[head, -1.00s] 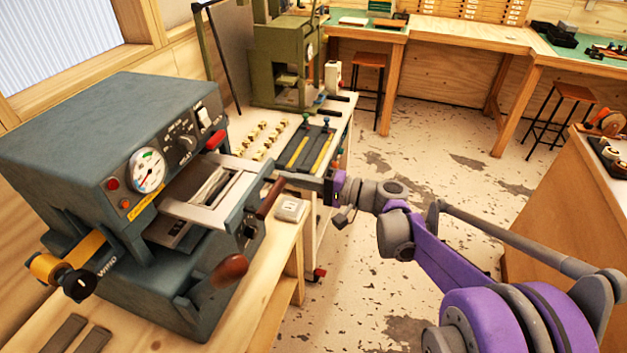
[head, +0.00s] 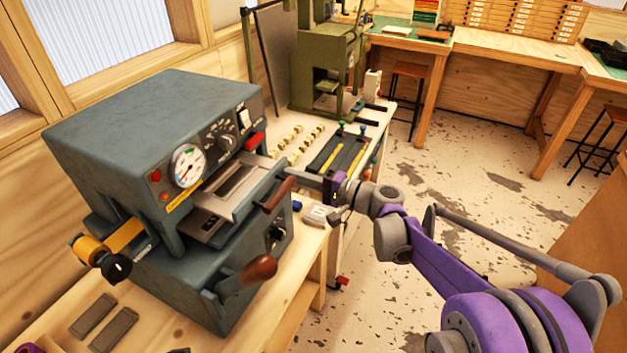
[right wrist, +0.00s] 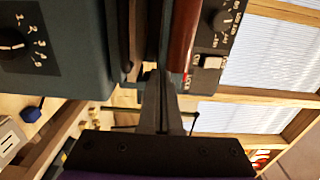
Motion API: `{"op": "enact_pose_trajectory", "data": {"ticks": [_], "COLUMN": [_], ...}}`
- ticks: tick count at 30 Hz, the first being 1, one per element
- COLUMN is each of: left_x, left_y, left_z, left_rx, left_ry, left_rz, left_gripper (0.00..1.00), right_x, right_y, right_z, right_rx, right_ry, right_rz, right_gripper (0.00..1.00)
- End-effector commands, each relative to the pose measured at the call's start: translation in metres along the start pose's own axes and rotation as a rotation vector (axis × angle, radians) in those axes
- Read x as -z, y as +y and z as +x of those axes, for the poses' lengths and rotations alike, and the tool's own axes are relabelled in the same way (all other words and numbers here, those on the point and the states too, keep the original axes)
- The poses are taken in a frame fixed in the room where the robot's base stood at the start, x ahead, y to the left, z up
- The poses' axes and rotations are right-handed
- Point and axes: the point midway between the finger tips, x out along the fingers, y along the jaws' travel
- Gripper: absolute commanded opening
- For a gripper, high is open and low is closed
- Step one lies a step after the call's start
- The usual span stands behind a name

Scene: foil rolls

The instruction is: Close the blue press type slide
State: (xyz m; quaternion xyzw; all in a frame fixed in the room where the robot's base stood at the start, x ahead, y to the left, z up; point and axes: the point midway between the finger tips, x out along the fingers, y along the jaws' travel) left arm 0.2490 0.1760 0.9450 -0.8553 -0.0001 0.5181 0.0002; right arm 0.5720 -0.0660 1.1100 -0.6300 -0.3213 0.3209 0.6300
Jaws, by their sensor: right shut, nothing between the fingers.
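The blue-grey type press (head: 150,125) stands on the wooden bench at left. Its metal slide (head: 240,188) sticks out a little at the front, below the gauge panel, with a dark red-brown handle bar (head: 278,196) along its outer edge. My right gripper (head: 296,177) is shut and empty, at the far end of the handle. In the right wrist view, the closed fingers (right wrist: 158,95) point at the press front beside the handle bar (right wrist: 184,40); whether they touch it I cannot tell.
A lever with a brown knob (head: 258,269) sticks out of the lower press front. A small white device (head: 318,215) sits on the bench beside the press. A green press (head: 325,65) and rows of small brass pieces (head: 305,143) stand behind. The floor at right is open.

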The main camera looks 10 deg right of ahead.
Motion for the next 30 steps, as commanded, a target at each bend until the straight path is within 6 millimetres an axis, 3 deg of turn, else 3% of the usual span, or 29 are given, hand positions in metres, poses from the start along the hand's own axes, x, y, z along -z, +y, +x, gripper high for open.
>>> {"op": "enact_pose_trajectory", "data": {"ticks": [1,6,12,19,30], "left_x": [0.002,0.006,0.009,0.011,0.011], "left_y": [0.000,0.000,0.000,0.000,0.000], "left_z": [-0.002,-0.005,-0.008,-0.010,-0.010], "left_rx": [0.000,0.000,0.000,0.000,0.000], "left_ry": [0.002,0.005,0.008,0.010,0.010], "left_rz": [0.000,0.000,0.000,0.000,0.000], "left_gripper": [0.80,0.80,0.80,0.80,0.80], "right_x": [-0.001,-0.001,-0.001,0.000,0.000], "right_y": [-0.002,-0.002,-0.002,-0.001,-0.002], "right_z": [0.016,0.059,0.096,0.114,0.117], "right_rx": [0.001,0.001,0.001,0.001,0.003], "right_ry": [-0.006,-0.004,-0.002,0.000,0.000], "right_rz": [0.000,-0.001,-0.001,0.000,0.002], "right_gripper": [0.00,0.00,0.00,0.00,0.00]}}
